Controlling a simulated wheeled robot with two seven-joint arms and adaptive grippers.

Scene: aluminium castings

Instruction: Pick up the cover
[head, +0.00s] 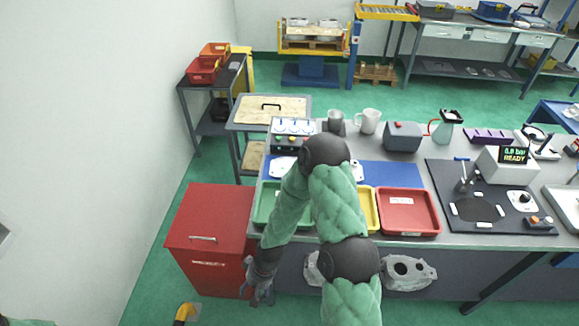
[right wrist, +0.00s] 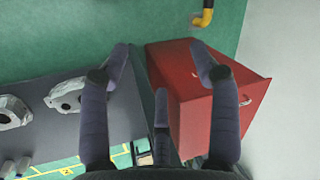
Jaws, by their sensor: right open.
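I cannot tell for certain which part is the cover. On the lower shelf in the head view lie a grey casting with a round hole (head: 408,272) and another casting (head: 312,268), partly hidden behind my right arm. The right wrist view shows two grey castings at left, one (right wrist: 66,96) nearer the gripper and one (right wrist: 12,112) at the edge. On the blue mat, pale flat parts (head: 357,168) lie partly behind my arm. My right gripper (head: 260,294) hangs low near the red cabinet, open and empty; its fingers are spread in the wrist view (right wrist: 160,62). My left gripper is out of view.
The red cabinet (head: 205,225) stands left of the bench, close to my right gripper. Green, yellow and red trays (head: 409,231) sit along the bench's front edge. A yellow bent post (head: 183,314) stands at bottom left. Green floor is open left of the cabinet.

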